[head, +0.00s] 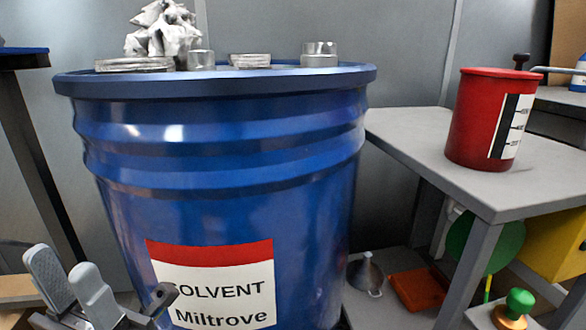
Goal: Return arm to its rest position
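My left gripper (70,272) is at the lower left corner, in front of the left side of a large blue drum (220,190). Its two grey fingers point up with a gap between them, and nothing is seen in the gap. It looks open and empty. Part of my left arm shows at the bottom edge and overlaps the drum's lower left. The drum carries a red and white label reading "SOLVENT Miltrove" (215,285). My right gripper is out of view.
Crumpled grey-white cloth (163,32) and metal pieces sit on the drum's top. A grey table (420,140) at right bears a red can (475,115). Below are a metal funnel (366,273), an orange item (418,290) and a green-knobbed tool (518,302). A dark-legged stand (35,150) is at left.

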